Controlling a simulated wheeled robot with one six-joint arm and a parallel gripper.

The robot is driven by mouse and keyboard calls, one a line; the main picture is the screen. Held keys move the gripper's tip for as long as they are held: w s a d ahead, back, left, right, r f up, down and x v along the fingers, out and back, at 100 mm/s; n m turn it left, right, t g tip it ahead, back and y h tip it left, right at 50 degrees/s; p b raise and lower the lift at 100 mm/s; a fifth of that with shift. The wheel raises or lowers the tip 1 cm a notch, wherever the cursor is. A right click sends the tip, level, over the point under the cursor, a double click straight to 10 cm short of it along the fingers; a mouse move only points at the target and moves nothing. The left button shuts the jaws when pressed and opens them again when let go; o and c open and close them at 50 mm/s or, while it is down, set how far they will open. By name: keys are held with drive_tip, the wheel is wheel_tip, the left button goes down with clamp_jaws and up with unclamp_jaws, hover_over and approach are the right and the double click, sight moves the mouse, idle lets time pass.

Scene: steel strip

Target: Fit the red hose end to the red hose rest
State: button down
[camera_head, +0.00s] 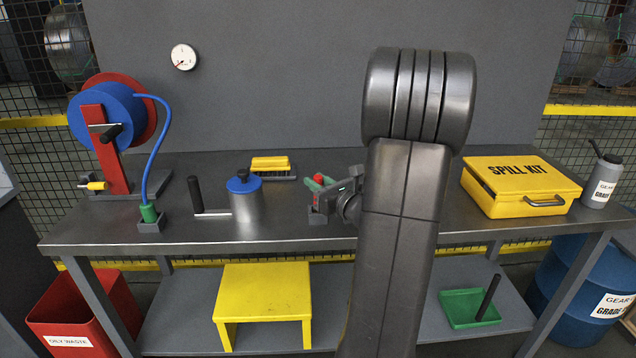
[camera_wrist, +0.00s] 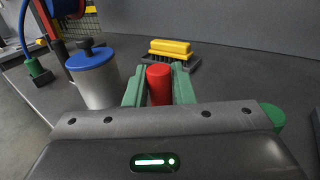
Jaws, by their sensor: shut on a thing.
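My gripper (camera_head: 322,184) is at the middle of the bench, just left of my arm. In the wrist view its green fingers (camera_wrist: 159,88) are shut on an upright red cylinder, the red hose end (camera_wrist: 159,83). Its red top also shows in the head view (camera_head: 319,178). Its lower part is hidden, and I see no hose leading from it. A small grey block (camera_head: 317,217), which looks like a hose rest, stands on the bench below my gripper. I cannot tell whether the hose end touches it. No colour mark shows on the block.
A blue-lidded can (camera_head: 245,205) and a yellow-backed brush (camera_head: 271,166) stand nearby. At left, a reel's blue hose (camera_head: 162,130) ends in a green fitting (camera_head: 148,212) in a grey holder. A yellow spill kit (camera_head: 521,185) is at right. A green round piece (camera_wrist: 273,115) shows beside my gripper.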

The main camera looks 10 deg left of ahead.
drive_tip(key=shift+f+b, duration=0.45)
drive_tip(key=shift+f, duration=0.15)
drive_tip(key=c, duration=1.1)
unclamp_jaws()
drive_tip(key=shift+c, duration=0.2)
drive_tip(key=shift+d, duration=0.1)
drive_tip(key=v, duration=1.3)
drive_tip(key=shift+s+d+b, duration=0.2)
drive_tip(key=shift+s+b, duration=0.05)
drive_tip(key=shift+b, duration=0.05)
drive_tip(key=shift+w+a, duration=0.1)
drive_tip(key=x, duration=1.3)
drive_tip(key=shift+w+a+p, duration=0.2)
drive_tip(key=shift+a+p, duration=0.1)
drive_tip(key=shift+p, duration=0.05)
drive_tip(key=shift+d+r+p, duration=0.15)
drive_tip(key=shift+r+p, duration=0.15)
drive_tip(key=shift+r, duration=0.1)
drive_tip(key=shift+s, duration=0.1)
